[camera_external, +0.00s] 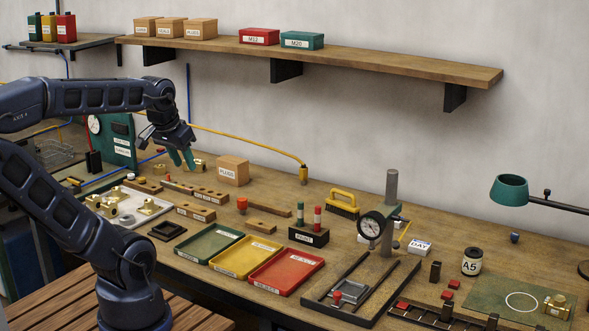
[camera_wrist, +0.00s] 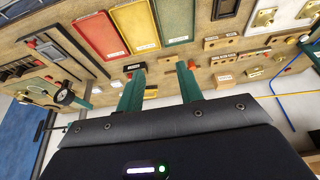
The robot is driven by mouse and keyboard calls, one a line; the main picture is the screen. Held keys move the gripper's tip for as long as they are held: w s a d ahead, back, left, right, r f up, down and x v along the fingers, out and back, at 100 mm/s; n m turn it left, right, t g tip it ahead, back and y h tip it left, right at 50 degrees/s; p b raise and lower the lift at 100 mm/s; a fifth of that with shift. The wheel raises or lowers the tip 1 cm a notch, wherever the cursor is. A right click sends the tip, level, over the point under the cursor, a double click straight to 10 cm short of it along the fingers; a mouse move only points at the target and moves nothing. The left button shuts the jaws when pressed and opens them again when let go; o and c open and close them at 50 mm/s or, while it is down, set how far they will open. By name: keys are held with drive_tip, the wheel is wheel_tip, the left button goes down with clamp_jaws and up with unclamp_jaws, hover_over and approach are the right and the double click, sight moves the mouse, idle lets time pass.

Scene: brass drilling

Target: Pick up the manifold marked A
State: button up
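No letter A can be read on any manifold, so I cannot tell which one is marked A. Several brass blocks that look like manifolds are in view. Some sit in the pale tray (camera_external: 128,221) at left, including one brass block (camera_external: 148,207) at its right side. Another brass block (camera_external: 195,165) lies near the back, just below and right of my gripper (camera_external: 182,158). One more brass block (camera_external: 557,307) sits on the green mat (camera_external: 490,297) at far right. My gripper is open and empty above the bench; its two green fingers are apart in the wrist view (camera_wrist: 160,80).
A cardboard box (camera_external: 232,171) stands right of my gripper. Wooden hole blocks (camera_external: 195,192) lie below it. Green (camera_external: 208,243), yellow (camera_external: 245,257) and red (camera_external: 286,271) trays look empty. A dial gauge stand (camera_external: 391,215) rises at right. A yellow hose (camera_external: 245,143) runs behind.

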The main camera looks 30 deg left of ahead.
idle(0.4)
drive_tip(key=o, duration=0.6)
